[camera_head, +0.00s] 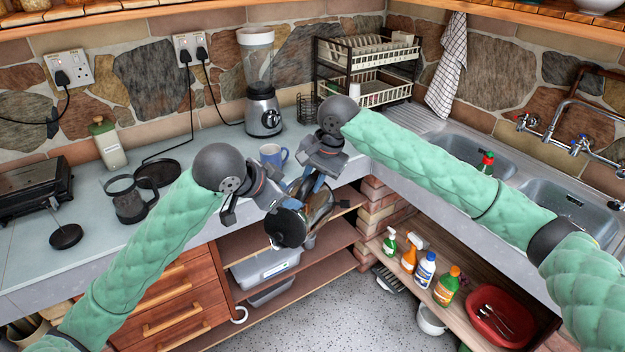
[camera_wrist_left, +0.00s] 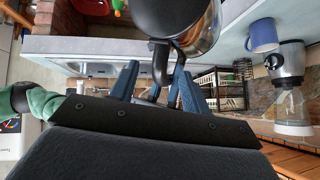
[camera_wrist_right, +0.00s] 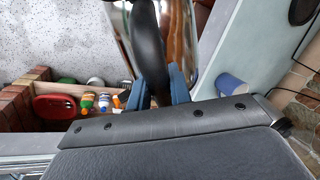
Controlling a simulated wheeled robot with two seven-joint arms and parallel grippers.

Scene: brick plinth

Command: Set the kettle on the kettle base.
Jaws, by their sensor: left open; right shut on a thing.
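The kettle (camera_head: 318,207), shiny metal with a black end (camera_head: 289,229), hangs tilted in front of the counter edge in the head view. My right gripper (camera_head: 314,180) is shut on its black handle, which stands between the fingers in the right wrist view (camera_wrist_right: 147,45). My left gripper (camera_head: 277,199) is open beside the kettle. In the left wrist view, a dark curved part of the kettle (camera_wrist_left: 160,64) shows between the spread fingers; whether they touch it cannot be told. The kettle base (camera_head: 157,172), a black disc with a cord, lies on the counter at left.
A blue mug (camera_head: 273,154) and a blender (camera_head: 262,100) stand behind my grippers. Open shelves (camera_head: 330,240) lie below the kettle.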

